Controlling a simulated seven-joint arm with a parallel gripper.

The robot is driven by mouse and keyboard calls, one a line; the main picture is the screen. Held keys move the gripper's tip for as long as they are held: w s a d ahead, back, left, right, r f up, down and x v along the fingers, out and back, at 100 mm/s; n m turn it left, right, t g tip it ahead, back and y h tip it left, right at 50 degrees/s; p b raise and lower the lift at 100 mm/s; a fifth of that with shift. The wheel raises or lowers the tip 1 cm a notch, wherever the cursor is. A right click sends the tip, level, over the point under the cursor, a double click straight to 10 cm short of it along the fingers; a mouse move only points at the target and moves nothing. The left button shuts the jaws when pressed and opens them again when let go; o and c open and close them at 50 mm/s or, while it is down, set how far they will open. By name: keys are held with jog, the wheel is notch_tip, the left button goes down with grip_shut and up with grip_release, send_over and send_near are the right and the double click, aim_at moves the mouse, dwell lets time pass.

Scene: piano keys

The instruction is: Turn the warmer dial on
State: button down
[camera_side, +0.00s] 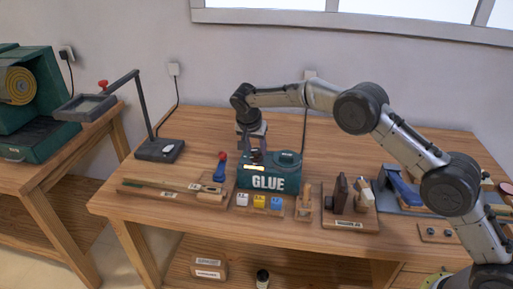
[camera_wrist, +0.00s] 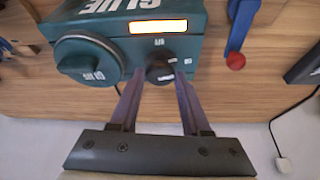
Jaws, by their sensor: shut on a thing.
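The teal glue warmer (camera_side: 268,182), marked GLUE, stands on the bench in the side view. Its top also shows in the wrist view (camera_wrist: 200,38), with a round lid (camera_wrist: 88,62) and a bright orange-yellow lit panel (camera_wrist: 158,26). The dark round warmer dial (camera_wrist: 160,67) sits beside that panel, with small white marks around it. My gripper (camera_wrist: 159,76) reaches the dial from above, with one finger on each side, shut on it. In the side view my gripper (camera_side: 254,154) is at the top of the warmer. The dial's exact setting is too small to read.
White, blue and yellow blocks (camera_side: 259,202) stand in front of the warmer. A tool with a blue handle and red knob (camera_side: 221,167) is at its left. A black lamp stand (camera_side: 160,150) is further left. Wooden tools (camera_side: 305,203) and planes stand to the right.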

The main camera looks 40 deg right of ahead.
jog(key=shift+w+a+m+g, duration=0.1)
jog(key=shift+m+g, duration=0.4)
jog(key=shift+m, duration=1.1)
jog(key=shift+c, duration=1.9)
grip_release()
jog(key=v, duration=1.3)
jog(key=shift+a+r, duration=0.35)
jog(key=shift+d, duration=0.1)
